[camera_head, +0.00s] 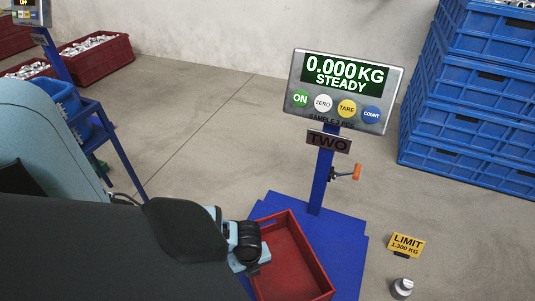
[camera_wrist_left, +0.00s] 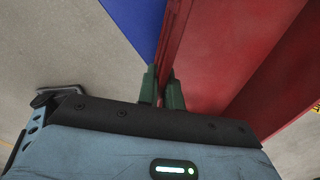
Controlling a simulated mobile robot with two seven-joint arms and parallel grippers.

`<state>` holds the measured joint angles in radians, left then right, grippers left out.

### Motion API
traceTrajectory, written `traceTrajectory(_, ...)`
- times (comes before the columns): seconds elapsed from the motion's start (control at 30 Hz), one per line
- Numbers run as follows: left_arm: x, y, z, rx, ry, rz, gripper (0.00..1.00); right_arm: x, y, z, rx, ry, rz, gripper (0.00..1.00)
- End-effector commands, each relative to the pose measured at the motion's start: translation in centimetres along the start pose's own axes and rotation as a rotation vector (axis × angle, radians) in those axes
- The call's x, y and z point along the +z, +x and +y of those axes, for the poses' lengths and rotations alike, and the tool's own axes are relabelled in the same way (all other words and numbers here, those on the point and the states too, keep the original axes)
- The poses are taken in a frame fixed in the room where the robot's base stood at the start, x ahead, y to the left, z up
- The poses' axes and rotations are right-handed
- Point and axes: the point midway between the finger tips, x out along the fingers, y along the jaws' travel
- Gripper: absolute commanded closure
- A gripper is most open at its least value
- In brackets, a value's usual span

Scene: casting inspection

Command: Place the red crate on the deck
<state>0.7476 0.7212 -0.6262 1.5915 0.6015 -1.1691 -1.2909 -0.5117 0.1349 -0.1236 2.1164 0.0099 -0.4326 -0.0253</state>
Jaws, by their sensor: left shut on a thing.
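The red crate (camera_head: 300,262), open-topped and empty where its inside shows, is over the blue deck (camera_head: 345,252) of the scale marked TWO. My left gripper (camera_head: 258,252) is at the crate's left wall. In the left wrist view, the green fingers of the left gripper (camera_wrist_left: 161,88) are shut on the wall of the red crate (camera_wrist_left: 225,50), with the blue deck (camera_wrist_left: 135,20) beyond. I cannot tell whether the crate touches the deck. The scale's display (camera_head: 345,76) reads 0.000 KG STEADY. My right gripper is not in view.
Blue crates (camera_head: 465,100) are stacked at the right. A yellow LIMIT 1.300 KG sign (camera_head: 406,243) and a small metal part (camera_head: 402,287) are on the floor right of the deck. The scale's post (camera_head: 321,180) rises behind the crate. Red crates of castings (camera_head: 97,60) stand far left.

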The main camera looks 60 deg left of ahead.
Motion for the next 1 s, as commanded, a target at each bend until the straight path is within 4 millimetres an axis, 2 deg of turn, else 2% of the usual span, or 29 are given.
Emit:
traceTrajectory(0.1,1.9,0.6,-2.2,-0.004,-0.002,-0.002,1.0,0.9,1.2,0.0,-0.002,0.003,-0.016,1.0)
traceTrajectory(0.3,3.9,0.7,-4.4,-0.003,0.0,0.0,1.0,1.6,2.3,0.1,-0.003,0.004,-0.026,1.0)
traceTrajectory(0.63,4.6,0.6,-5.0,-0.003,0.0,-0.001,1.0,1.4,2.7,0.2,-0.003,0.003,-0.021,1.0)
traceTrajectory(0.77,5.4,0.8,-6.0,-0.005,-0.002,0.0,1.0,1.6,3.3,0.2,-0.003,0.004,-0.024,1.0)
traceTrajectory(0.9,5.2,3.2,-5.7,0.002,-0.001,0.001,1.0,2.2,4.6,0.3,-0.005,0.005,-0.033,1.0)
traceTrajectory(1.0,5.2,4.2,-5.8,-0.001,0.0,0.001,1.0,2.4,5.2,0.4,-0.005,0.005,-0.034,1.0)
